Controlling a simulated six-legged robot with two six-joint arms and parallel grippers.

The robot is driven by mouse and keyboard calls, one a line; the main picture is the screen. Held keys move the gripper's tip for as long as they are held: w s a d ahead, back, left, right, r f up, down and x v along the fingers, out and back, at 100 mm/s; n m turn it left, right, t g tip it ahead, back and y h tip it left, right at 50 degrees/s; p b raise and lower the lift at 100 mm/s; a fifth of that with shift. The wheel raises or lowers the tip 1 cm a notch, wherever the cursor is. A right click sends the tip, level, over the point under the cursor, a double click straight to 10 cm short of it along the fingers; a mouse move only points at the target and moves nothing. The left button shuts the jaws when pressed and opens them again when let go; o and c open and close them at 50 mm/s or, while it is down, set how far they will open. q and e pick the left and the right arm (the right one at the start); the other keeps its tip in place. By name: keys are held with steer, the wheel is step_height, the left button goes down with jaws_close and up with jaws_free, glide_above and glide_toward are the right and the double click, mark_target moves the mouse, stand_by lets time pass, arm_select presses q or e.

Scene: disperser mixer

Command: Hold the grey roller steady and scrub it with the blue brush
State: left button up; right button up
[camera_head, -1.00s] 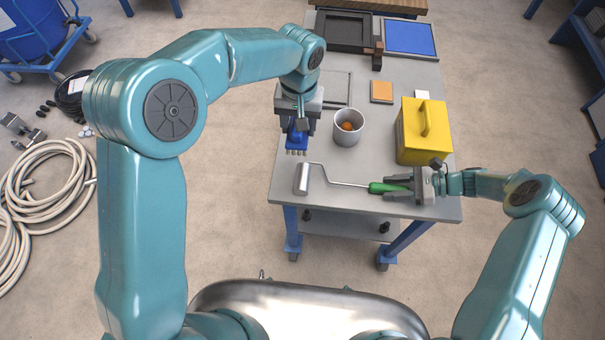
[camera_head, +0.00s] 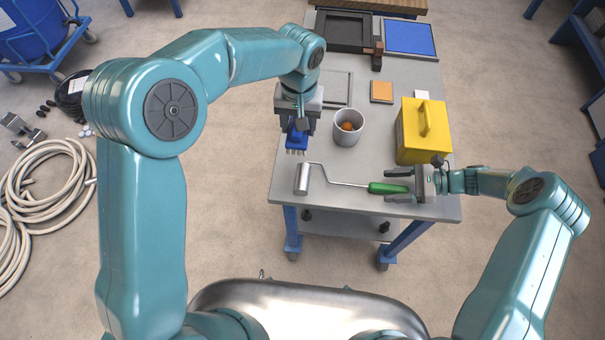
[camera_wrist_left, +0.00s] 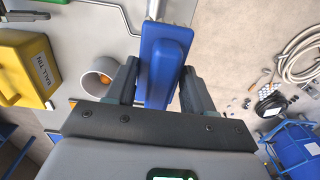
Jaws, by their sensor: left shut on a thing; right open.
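The grey roller (camera_head: 302,179) lies near the front left corner of the table, with its bent wire frame running right to a green handle (camera_head: 388,188). My right gripper (camera_head: 397,187) is open, with its fingers on either side of the handle and apart from it. My left gripper (camera_head: 297,128) is shut on the blue brush (camera_head: 296,142), bristles down, above the table's left edge and just behind the roller. In the left wrist view the blue brush (camera_wrist_left: 165,60) sits between both fingers, and part of the roller (camera_wrist_left: 157,9) shows beyond it.
A grey cup (camera_head: 346,131) with an orange thing inside stands behind the roller. A yellow box (camera_head: 423,133) stands behind my right gripper. An orange block (camera_head: 381,91), a black tray (camera_head: 344,32) and a blue panel (camera_head: 410,38) lie farther back on the grey table (camera_head: 335,201).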

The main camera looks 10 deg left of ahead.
steer(key=v, duration=1.2)
arm_select(q)
steer(key=shift+f+b, duration=0.3)
steer(key=shift+b, duration=0.05)
arm_select(e)
steer(key=shift+d+f, duration=0.15)
steer(key=shift+d, duration=0.1)
arm_select(q)
step_height(320, 180, down, 6)
steer(key=b, duration=0.5)
steer(key=shift+r, duration=0.25)
steer(key=shift+b, duration=0.35)
arm_select(e)
steer(key=v, duration=0.5)
steer(key=shift+d+r, duration=0.25)
steer(key=shift+r, duration=0.05)
arm_select(q)
steer(key=shift+s, duration=0.15)
arm_select(e)
steer(key=shift+s, duration=0.15)
